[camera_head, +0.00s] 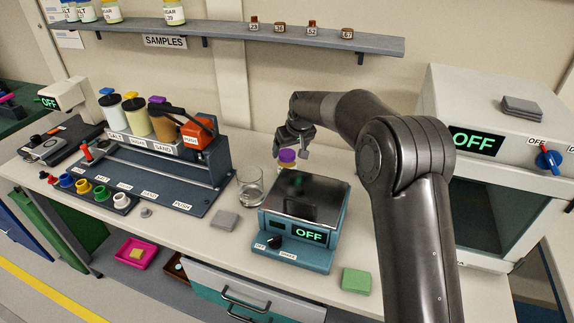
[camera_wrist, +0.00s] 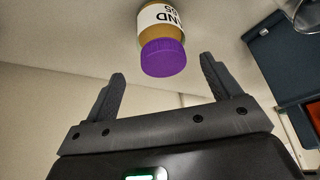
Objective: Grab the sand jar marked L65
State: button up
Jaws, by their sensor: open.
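A jar with a purple lid (camera_head: 287,155) and tan contents stands behind the scale in the head view, its lower part hard to see. In the wrist view the jar (camera_wrist: 163,58) appears upside down; its white label shows "ND" and part of a number, the rest cut off. My gripper (camera_head: 292,140) is open above and close to the jar in the head view. In the wrist view its two fingers (camera_wrist: 163,70) are spread to either side of the purple lid, with gaps on both sides. Nothing is between the pads.
A scale (camera_head: 305,196) reading OFF stands in front of the jar. An empty glass (camera_head: 250,187) is left of it. A dispenser rack (camera_head: 205,165) with several containers is further left. An oven (camera_head: 490,150) stands right. A shelf (camera_head: 240,35) with jars and small vials hangs above.

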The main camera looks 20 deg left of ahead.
aim_at(287, 153)
jog(key=x, duration=0.5)
jog(key=shift+a+f, duration=0.35)
jog(key=shift+c, duration=0.3)
jog(key=c, duration=1.2)
jog(key=shift+r, duration=0.1)
jog(key=shift+c, duration=0.2)
